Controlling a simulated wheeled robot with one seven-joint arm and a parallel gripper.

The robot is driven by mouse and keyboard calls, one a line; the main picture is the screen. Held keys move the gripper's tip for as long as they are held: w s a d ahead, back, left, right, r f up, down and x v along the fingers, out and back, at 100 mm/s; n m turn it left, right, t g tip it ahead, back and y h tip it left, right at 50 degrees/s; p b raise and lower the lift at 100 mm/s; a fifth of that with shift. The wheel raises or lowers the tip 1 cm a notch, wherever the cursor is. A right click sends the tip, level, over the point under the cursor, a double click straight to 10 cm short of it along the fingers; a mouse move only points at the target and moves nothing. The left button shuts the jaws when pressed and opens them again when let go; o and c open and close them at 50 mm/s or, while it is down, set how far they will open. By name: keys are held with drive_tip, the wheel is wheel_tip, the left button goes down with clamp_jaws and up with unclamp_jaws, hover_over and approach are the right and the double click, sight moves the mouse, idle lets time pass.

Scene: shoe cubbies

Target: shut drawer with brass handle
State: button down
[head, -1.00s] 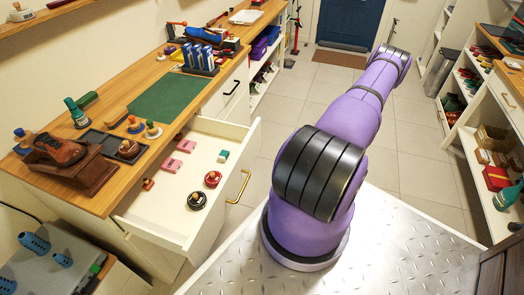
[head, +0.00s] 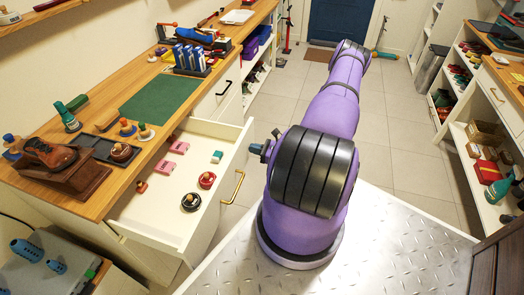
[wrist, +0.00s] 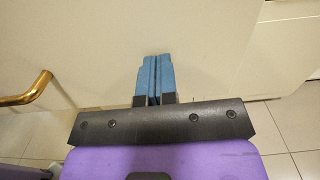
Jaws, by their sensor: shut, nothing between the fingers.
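The drawer with the brass handle (head: 236,187) stands pulled out from the wooden-topped counter in the head view, its front panel (head: 226,190) facing my base. Inside lie pink blocks, round tins and a small green-and-white block. The brass handle also shows at the left of the wrist view (wrist: 28,92). My gripper (head: 258,149) is near the far end of the drawer front in the head view, partly hidden by my arm. In the wrist view its blue fingers (wrist: 154,80) are together and empty, pointing at a cream panel; contact cannot be told.
The counter top holds a brown shoe on a stand (head: 62,168), a green mat (head: 160,98) and brushes. A closed drawer with a black handle (head: 224,88) is beyond. Shelves with shoes (head: 475,90) stand at right, with open tiled floor between.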

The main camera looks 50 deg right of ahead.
drive_tip(key=shift+w+a, duration=0.1)
drive_tip(key=shift+w, duration=0.15)
